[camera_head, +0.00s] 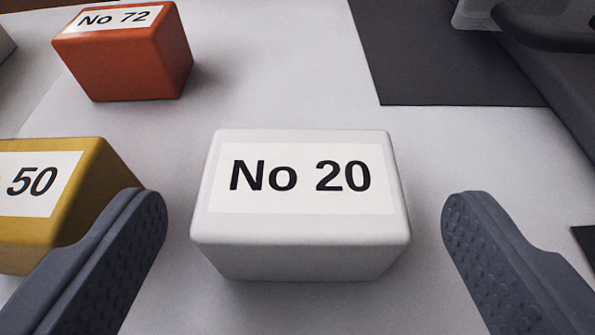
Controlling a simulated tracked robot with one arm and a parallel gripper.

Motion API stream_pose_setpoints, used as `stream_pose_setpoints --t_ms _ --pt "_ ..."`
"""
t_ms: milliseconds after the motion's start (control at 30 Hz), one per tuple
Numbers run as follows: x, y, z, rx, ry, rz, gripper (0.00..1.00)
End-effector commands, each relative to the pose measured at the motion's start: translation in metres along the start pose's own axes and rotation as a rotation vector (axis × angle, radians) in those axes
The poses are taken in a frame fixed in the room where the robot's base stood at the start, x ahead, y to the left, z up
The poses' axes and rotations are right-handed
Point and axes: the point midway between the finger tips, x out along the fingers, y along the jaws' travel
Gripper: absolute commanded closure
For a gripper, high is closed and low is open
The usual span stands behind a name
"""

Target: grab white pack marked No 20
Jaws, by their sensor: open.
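The white pack marked No 20 (300,257) sits upright on the pale surface, in the middle of the head camera view. Its label faces up toward the camera. My gripper (304,228) is open, with one grey finger to the left of the white pack and one to the right. Gaps show between both fingers and the pack, and nothing is held. The left finger overlaps the edge of the yellow pack in the picture; I cannot tell if they touch.
A yellow pack ending in 50 (95,190) stands close on the left. An orange pack marked No 72 (125,62) stands behind, upper left. A dark panel (440,60) lies at the upper right, beside dark grey equipment.

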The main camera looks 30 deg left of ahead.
Motion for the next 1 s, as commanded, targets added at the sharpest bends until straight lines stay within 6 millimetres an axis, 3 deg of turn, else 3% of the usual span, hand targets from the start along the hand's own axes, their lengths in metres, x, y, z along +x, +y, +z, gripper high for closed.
stream_pose_setpoints --t_ms 467,733,767,900,1000 --pt "0.047 -0.001 -0.003 0.001 -0.002 0.002 0.18" --pt "0.050 -0.001 -0.004 0.001 -0.002 0.002 0.18" --pt "0.050 -0.001 -0.004 0.001 -0.002 0.001 0.24" --pt "0.050 -0.002 -0.004 0.000 -0.002 0.001 0.63" --pt "0.050 -0.002 -0.005 0.001 -0.001 0.001 0.66"
